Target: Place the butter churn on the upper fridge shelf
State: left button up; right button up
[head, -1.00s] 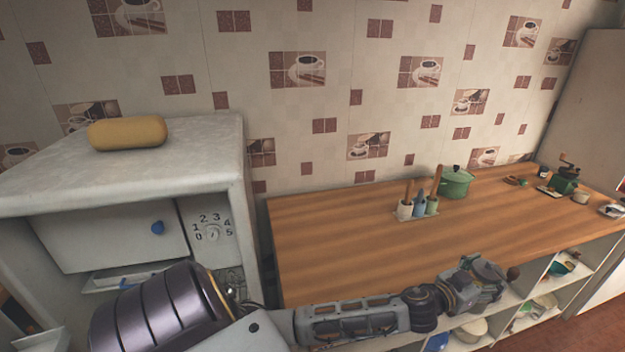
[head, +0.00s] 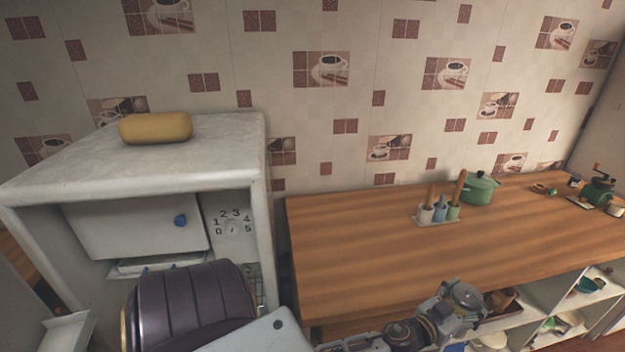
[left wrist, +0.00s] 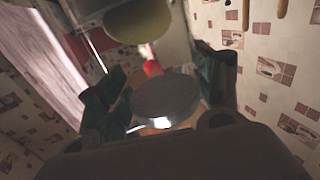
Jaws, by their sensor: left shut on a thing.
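The fridge (head: 266,195) stands open at the left, with its closed freezer box (head: 130,230) and number dial at the top. A pale tray (head: 165,263) sits under the freezer box. My arm hides most of the inside below, and a bit of wire rack (head: 256,275) shows beside it. In the left wrist view a round grey end (left wrist: 165,98) sits between the dark fingers. My right gripper is out of view.
A yellow rounded thing (head: 155,128) lies on the fridge top. The wooden counter (head: 370,240) has a utensil holder (head: 438,214), a green pot (head: 481,188) and a coffee grinder (head: 598,188) at the back. Open shelves with dishes (head: 560,325) are under it. The counter's front is clear.

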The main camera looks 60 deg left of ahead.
pick_arm(q)
jog(key=shift+n+y, duration=0.5)
jog(key=shift+y, duration=0.3)
jog(key=shift+s+a+r+p, duration=0.7)
jog(key=shift+s+a+p, duration=0.15)
jog(key=shift+p, duration=0.2)
jog(key=shift+s+a+r+p, duration=0.65)
jog(key=shift+s+a+p, duration=0.1)
jog(key=shift+s+p, duration=0.25)
jog(key=shift+r+p, duration=0.4)
jog(key=shift+r, duration=0.05)
